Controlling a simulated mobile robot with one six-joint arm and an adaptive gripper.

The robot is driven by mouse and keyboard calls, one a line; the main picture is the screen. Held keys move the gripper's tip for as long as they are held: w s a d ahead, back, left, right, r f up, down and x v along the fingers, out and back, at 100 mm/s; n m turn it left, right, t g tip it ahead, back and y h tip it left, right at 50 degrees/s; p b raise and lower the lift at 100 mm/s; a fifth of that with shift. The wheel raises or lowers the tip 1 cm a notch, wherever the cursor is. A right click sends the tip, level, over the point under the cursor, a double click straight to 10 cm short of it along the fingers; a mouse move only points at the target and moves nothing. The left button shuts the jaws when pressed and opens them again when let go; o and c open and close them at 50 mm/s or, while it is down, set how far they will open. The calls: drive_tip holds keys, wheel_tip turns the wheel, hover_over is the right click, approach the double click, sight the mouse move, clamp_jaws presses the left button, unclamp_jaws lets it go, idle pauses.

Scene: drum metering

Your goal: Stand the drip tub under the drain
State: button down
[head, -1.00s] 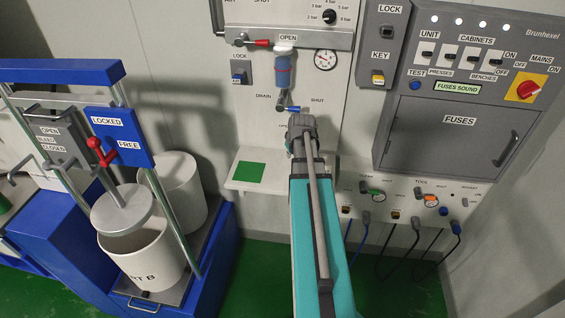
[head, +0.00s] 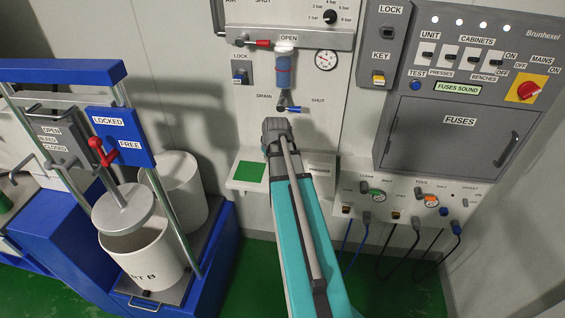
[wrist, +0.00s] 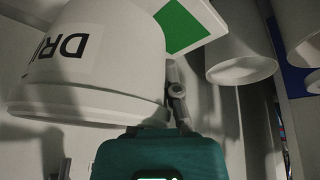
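A white tub (wrist: 105,55), with part of a label reading "DRI", fills the upper left of the wrist view, which looks upside down. Its rim is toward the bottom of that picture. My gripper (wrist: 176,95) is close against the tub's right edge there; one grey finger shows, and I cannot see whether it grips the tub. In the head view my arm hides the gripper's tips and most of what lies behind. The drain (head: 284,104) is on the wall panel, just above my wrist. A shelf (head: 233,184) with a green square (head: 249,172) is below and left of it.
A blue press (head: 60,250) with white buckets (head: 145,252) stands at the left. A grey fuse cabinet (head: 455,130) is at the right, with sockets and hanging cables below it. A white labelled surface (head: 320,169) shows right of my arm. Green floor is open below the shelf.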

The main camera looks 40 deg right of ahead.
drive_tip(key=w+d+f+b, duration=0.9)
drive_tip(key=shift+d, duration=0.3)
idle(0.3)
drive_tip(key=shift+w+d+f+b, duration=0.25)
drive_tip(key=shift+d+f+b, duration=0.05)
drive_tip(key=shift+f+b, duration=1.7)
drive_tip(key=shift+f, duration=0.15)
drive_tip(key=c, duration=0.8)
unclamp_jaws()
drive_tip(key=shift+c, duration=0.2)
drive_tip(key=shift+o, duration=0.2)
